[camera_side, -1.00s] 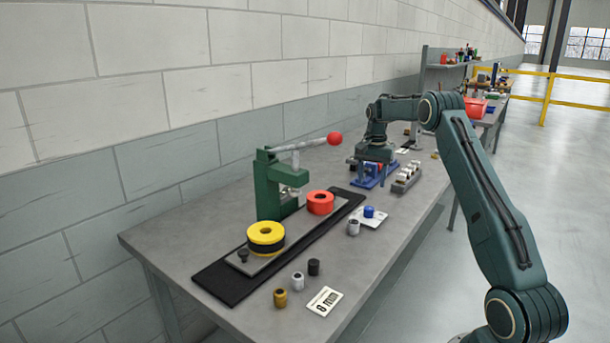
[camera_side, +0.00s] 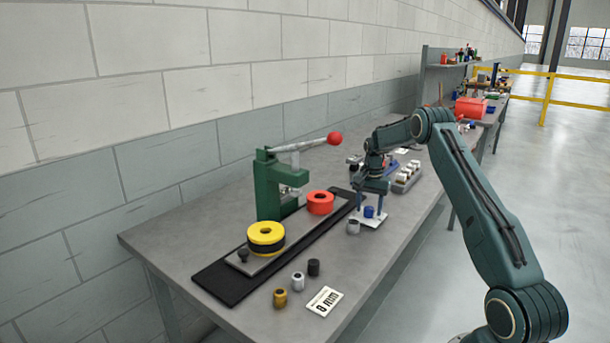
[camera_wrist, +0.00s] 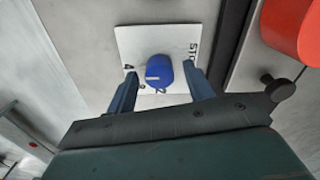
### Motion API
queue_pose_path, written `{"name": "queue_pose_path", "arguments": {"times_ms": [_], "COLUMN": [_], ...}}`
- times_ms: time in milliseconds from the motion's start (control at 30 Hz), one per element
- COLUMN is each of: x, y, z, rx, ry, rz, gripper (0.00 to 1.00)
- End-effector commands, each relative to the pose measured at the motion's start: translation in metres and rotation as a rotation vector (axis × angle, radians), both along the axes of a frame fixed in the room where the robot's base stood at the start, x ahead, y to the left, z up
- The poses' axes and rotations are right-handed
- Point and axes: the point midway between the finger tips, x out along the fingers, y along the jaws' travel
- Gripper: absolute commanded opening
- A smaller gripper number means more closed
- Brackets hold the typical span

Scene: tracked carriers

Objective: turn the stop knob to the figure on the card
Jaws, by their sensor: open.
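The stop knob (camera_wrist: 159,70) is a blue round knob with a pale pointer line, on a white plate (camera_wrist: 135,45) with printed figures and lettering partly hidden. In the side view the knob (camera_side: 369,211) stands on its plate near the bench's front edge. My gripper (camera_wrist: 165,88) is open, its two blue fingers to the left and right of the knob; I cannot tell whether they touch it. In the side view my gripper (camera_side: 372,200) is just above the plate. The white card (camera_side: 325,301) lies at the near end of the bench and appears to read "0 mm" or "8 mm".
Several small bushes stand near the card.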

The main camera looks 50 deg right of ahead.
Motion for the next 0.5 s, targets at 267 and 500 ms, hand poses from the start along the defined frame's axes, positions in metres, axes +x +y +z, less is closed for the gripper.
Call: {"name": "queue_pose_path", "arguments": {"times_ms": [267, 500], "x": [-0.0001, 0.0001], "y": [0.0001, 0.0001], "z": [0.0000, 0.0002], "rx": [0.001, 0.000], "ry": [0.000, 0.000], "rz": [0.000, 0.002], "gripper": [0.27, 0.07]}}
